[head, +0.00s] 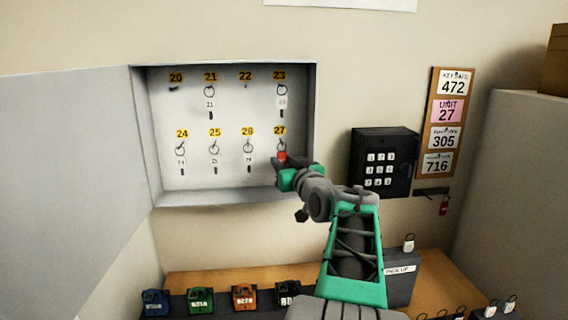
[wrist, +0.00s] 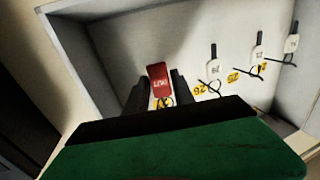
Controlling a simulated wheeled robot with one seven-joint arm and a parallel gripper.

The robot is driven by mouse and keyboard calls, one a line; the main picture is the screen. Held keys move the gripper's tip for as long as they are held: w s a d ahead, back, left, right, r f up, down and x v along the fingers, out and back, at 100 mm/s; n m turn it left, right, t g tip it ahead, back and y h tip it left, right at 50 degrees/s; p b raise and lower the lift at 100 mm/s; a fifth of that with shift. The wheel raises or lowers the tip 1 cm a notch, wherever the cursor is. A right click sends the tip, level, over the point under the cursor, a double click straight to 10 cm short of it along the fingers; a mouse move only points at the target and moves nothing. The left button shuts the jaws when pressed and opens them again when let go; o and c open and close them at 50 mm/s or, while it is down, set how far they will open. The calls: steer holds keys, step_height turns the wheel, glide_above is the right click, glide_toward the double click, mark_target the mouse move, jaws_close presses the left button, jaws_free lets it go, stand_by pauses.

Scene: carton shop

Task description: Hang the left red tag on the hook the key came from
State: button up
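A red tag (wrist: 159,80) with pale lettering sits between the two fingers of my gripper (wrist: 160,88), which look closed against its sides. In the head view the red tag (head: 282,156) shows at the tip of my gripper (head: 284,167), just below the yellow 27 label (head: 279,130) in the key cabinet. The 27 label (wrist: 162,103) also shows close to the tag in the wrist view. Whether the tag's loop is on the hook of 27 is hidden. Another red tag (head: 444,205) hangs from a dark rail at right.
The open grey cabinet (head: 230,195) holds keys on hooks 21, 23, 24, 25 and 26. Hook 22 (head: 246,86) is bare. A black keypad box (head: 383,162) is right of my gripper. Coloured padlocks (head: 200,301) and a pick-up box (head: 400,285) stand below.

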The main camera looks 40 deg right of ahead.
steer(key=o, duration=0.4)
